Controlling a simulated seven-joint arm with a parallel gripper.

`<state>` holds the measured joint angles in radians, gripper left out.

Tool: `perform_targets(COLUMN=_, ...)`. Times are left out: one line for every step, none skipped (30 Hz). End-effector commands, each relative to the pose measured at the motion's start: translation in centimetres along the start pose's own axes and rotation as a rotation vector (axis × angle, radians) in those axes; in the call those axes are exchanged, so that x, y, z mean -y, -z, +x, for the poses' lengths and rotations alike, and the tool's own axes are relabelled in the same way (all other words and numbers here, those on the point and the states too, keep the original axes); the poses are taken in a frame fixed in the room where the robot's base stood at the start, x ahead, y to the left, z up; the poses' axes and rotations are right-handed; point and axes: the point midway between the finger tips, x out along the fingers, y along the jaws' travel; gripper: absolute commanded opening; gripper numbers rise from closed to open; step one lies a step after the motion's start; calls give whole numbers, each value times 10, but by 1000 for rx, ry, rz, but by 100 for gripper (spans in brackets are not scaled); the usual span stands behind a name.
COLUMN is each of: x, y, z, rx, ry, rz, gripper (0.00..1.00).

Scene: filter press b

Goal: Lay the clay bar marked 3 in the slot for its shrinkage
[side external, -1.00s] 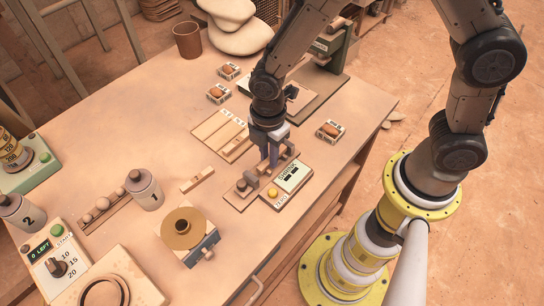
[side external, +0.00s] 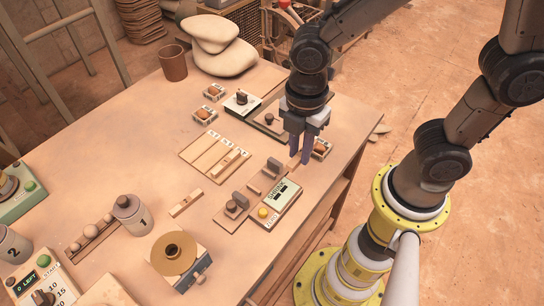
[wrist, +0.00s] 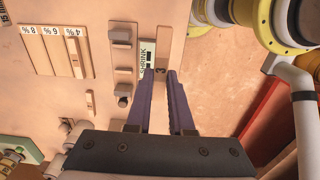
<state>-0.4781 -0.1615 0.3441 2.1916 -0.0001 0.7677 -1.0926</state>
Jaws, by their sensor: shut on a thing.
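My gripper (side external: 299,160) is raised over the right side of the table, to the right of the measuring gauge. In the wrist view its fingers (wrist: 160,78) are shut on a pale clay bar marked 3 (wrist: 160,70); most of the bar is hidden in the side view. The slotted board (side external: 195,150) lies left of my gripper. Its labels 8%, 6% and 4% read in the wrist view (wrist: 50,29). One short bar (side external: 226,160) lies on the board's near right part. Another bar (side external: 186,203) lies on the table in front of the board.
The gauge (side external: 238,203) has upright blocks and a display box (side external: 280,200) with a yellow button. Small cards with orange lumps (side external: 213,92) stand behind the board. Jar 1 (side external: 131,214) and a round brown device (side external: 178,256) stand nearer. The left middle table is clear.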

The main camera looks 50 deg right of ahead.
Motion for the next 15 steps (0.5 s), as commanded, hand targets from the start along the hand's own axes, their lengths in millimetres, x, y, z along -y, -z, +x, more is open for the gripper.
perform_targets(x=9, y=-4, z=-5, rx=-2, ry=-5, rz=0, gripper=0)
perform_targets(x=13, y=-7, z=-7, rx=-2, ry=-4, rz=0, gripper=0)
perform_targets(x=19, y=-10, z=-10, rx=-2, ry=-4, rz=0, gripper=0)
perform_targets(x=23, y=-12, z=-12, rx=-2, ry=-4, rz=0, gripper=0)
perform_targets(x=26, y=-14, z=-13, rx=-2, ry=-3, rz=0, gripper=0)
perform_targets(x=30, y=-16, z=-16, rx=-2, ry=-4, rz=0, gripper=0)
perform_targets(x=33, y=-17, z=-17, rx=-2, ry=-3, rz=0, gripper=0)
perform_targets(x=35, y=-18, z=-18, rx=-2, ry=-3, rz=0, gripper=0)
perform_targets(x=38, y=-20, z=-20, rx=-2, ry=-3, rz=0, gripper=0)
perform_targets(x=40, y=-21, z=-20, rx=-1, ry=-2, rz=-2, gripper=0)
perform_targets(x=41, y=-21, z=-21, rx=-1, ry=-2, rz=-6, gripper=0)
perform_targets(x=41, y=-21, z=-23, rx=-1, ry=-2, rz=-13, gripper=0)
perform_targets(x=40, y=-21, z=-25, rx=-1, ry=-2, rz=-17, gripper=0)
perform_targets(x=37, y=-19, z=-27, rx=-1, ry=-2, rz=-20, gripper=0)
perform_targets(x=32, y=-17, z=-31, rx=-1, ry=-2, rz=-25, gripper=0)
